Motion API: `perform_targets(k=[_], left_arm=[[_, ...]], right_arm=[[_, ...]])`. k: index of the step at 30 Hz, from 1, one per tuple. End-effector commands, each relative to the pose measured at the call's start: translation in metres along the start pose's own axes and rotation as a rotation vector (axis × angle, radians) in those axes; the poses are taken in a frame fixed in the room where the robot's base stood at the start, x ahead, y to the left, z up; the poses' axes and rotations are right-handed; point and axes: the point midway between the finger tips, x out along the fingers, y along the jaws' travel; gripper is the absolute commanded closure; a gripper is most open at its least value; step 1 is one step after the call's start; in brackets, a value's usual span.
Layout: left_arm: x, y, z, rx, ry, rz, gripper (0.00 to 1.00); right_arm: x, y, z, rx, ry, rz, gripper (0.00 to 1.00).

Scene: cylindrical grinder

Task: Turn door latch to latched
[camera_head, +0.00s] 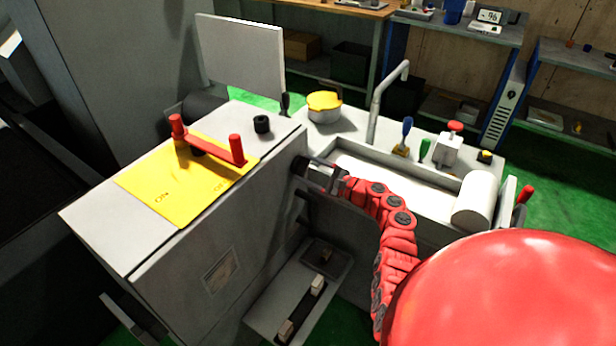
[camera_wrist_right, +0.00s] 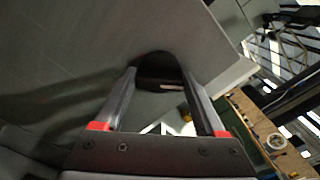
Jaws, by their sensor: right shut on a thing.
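A dark round knob (camera_head: 299,166), which looks like the door latch, sits on the right side face of the grey machine housing, near its top far corner. My right gripper (camera_head: 313,173) reaches it from the right and is shut on it. In the right wrist view the black knob (camera_wrist_right: 157,66) lies between the two fingertips (camera_wrist_right: 158,84), against the grey panel (camera_wrist_right: 70,40). The gripper partly covers the knob in the head view, and I cannot tell which way the latch is turned. My left gripper is not in view.
A trough with a white cylinder (camera_head: 476,198), a tap (camera_head: 388,100) and small controls stands behind my right arm. A lower ledge (camera_head: 285,300) juts out below the knob.

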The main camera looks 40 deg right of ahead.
Motion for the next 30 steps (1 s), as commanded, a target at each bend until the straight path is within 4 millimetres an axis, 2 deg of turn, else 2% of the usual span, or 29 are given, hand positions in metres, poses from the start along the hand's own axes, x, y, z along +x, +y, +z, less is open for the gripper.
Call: perform_targets(k=[1,18,24,30], left_arm=[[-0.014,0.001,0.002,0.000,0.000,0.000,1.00],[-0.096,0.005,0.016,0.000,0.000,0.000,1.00],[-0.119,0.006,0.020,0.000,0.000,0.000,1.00],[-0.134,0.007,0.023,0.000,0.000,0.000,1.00]], right_arm=[[0.000,0.004,-0.005,-0.048,-0.002,-0.002,0.84],[0.000,0.007,-0.006,-0.576,-0.002,-0.001,0.84],[0.000,0.007,-0.005,-0.723,-0.002,0.000,0.84],[0.001,0.006,-0.004,-0.822,-0.002,0.001,0.84]])
